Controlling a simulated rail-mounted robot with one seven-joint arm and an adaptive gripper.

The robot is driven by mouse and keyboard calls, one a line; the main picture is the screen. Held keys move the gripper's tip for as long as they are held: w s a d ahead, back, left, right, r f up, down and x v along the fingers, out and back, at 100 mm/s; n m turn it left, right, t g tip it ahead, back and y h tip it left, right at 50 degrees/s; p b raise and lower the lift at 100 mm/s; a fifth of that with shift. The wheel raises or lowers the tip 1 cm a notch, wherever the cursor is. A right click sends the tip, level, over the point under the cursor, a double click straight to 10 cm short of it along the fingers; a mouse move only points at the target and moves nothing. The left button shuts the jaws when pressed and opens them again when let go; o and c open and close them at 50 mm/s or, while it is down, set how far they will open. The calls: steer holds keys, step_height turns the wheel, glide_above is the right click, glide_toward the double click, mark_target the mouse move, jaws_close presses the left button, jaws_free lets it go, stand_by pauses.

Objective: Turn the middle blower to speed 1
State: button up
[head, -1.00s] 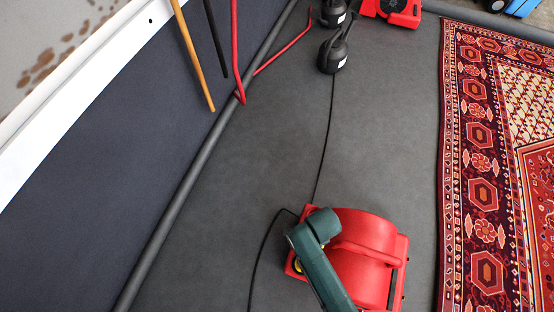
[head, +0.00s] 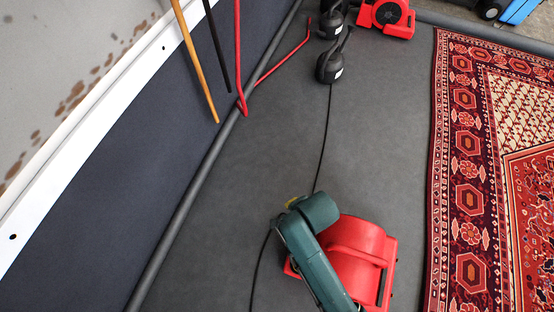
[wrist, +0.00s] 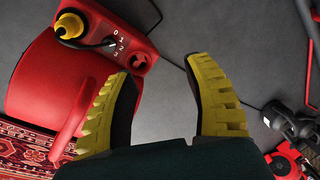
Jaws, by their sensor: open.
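A red blower (head: 350,250) stands on the dark floor at the lower middle of the head view, partly covered by my arm. In the wrist view the blower's red housing (wrist: 50,85) fills the left. Its panel carries a black speed knob (wrist: 108,45) beside the marks 0, 1, 2 and 3, and a yellow plug (wrist: 69,26). I cannot tell which mark the knob points to. My gripper (wrist: 160,72) is open and empty, its yellow fingers apart over bare floor, with the knob beyond the left finger. In the head view my arm hides most of the gripper.
A second red blower (head: 387,17) stands at the top, near black sprayer-like bottles (head: 331,65). A patterned rug (head: 468,190) lies right. Poles (head: 197,65) lean on the left wall. A black cable (head: 324,140) crosses the open floor.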

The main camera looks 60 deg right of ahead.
steer(key=w+r+n+t+h+p, duration=0.1)
steer(key=w+r+n+t+p, duration=0.1)
steer(key=w+r, duration=0.5)
step_height(320, 180, up, 4)
steer(key=shift+d+f+n+t+p, duration=0.1)
steer(key=shift+d+n+t+p, duration=0.35)
steer(key=shift+p, duration=0.7)
